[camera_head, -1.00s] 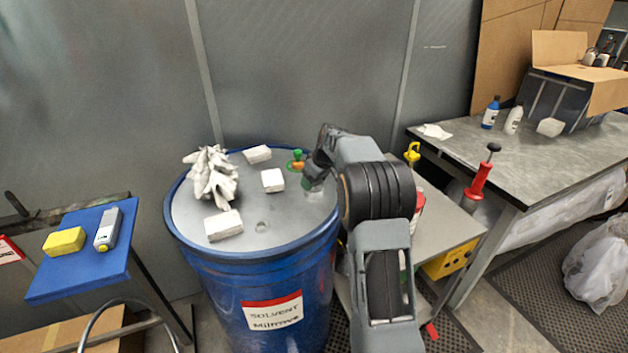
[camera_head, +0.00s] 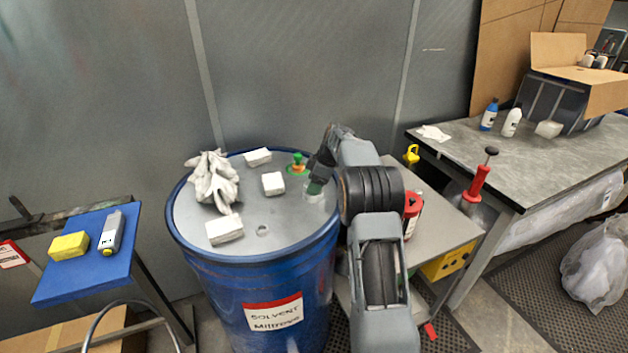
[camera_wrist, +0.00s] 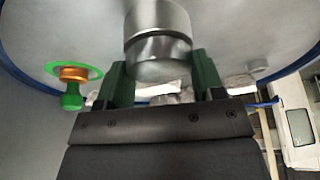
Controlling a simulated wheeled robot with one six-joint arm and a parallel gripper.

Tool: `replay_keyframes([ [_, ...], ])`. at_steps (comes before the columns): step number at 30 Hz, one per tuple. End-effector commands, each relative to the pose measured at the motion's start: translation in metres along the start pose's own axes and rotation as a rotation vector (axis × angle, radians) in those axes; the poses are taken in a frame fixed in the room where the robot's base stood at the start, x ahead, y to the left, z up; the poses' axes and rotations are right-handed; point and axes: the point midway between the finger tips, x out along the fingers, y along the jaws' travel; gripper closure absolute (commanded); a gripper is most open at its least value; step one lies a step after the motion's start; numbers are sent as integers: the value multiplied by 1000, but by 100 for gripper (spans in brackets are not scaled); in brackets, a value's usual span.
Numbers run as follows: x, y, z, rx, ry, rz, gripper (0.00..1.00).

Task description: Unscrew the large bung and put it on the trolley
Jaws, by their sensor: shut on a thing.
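The large bung (camera_wrist: 158,40) is a bright metal cylinder in two steps. My gripper (camera_wrist: 160,82) has its green fingers shut on it, one on each side. In the head view my gripper (camera_head: 314,186) is low over the right part of the blue drum's lid (camera_head: 275,215), with the bung mostly hidden there. I cannot tell whether the bung is clear of its hole. The trolley (camera_head: 450,228) has a grey top and stands right of the drum, partly behind my arm.
White blocks (camera_head: 225,229) and a crumpled rag (camera_head: 212,178) lie on the lid. A green and orange fitting (camera_head: 298,163) stands close to my gripper. A red can (camera_head: 412,212) and red-handled tool (camera_head: 478,184) are on the trolley side. A blue stand (camera_head: 85,277) is left.

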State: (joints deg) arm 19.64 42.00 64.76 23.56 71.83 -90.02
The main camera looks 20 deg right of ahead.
Motion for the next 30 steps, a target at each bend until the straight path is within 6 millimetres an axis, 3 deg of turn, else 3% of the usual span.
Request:
replay_keyframes([
  [15,-1,0,0,-101,0,-44,57],
  [30,-1,1,-1,-448,0,-187,57],
])
